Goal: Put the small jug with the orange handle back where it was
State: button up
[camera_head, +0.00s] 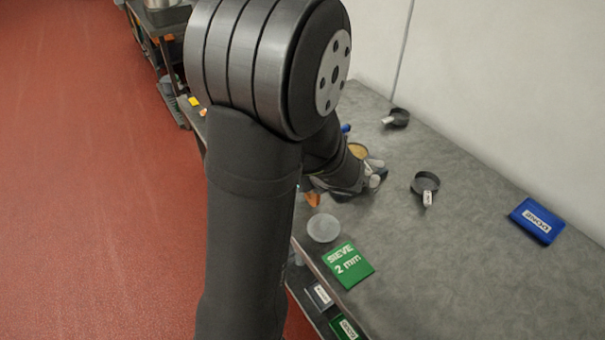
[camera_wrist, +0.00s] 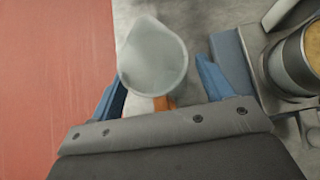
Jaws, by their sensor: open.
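The small jug (camera_head: 323,228) is pale, grey-white and translucent, and stands on the worktop near its front edge. In the wrist view the jug (camera_wrist: 152,52) is beyond my fingertips, and its orange handle (camera_wrist: 163,103) points back between my fingers. My gripper (camera_wrist: 160,84) is open, with one blue finger on each side of the handle. I see no finger closed on it. In the head view my arm hides most of the gripper, and the orange handle (camera_head: 313,198) shows just beside the arm's end.
A green "SIEVE 2 mm" box (camera_head: 347,264) lies close to the jug. A cup with tan contents (camera_wrist: 300,58) stands right of my fingers in a grey fixture.

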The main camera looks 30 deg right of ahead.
jog(key=shift+r, duration=0.25)
jog(key=v, duration=1.2)
jog(key=shift+f, duration=0.1)
jog(key=x, duration=1.2)
jog(key=shift+w+f, duration=0.1)
jog(key=shift+f, duration=0.2)
jog(key=shift+r, duration=2.05)
jog(key=shift+f, duration=0.15)
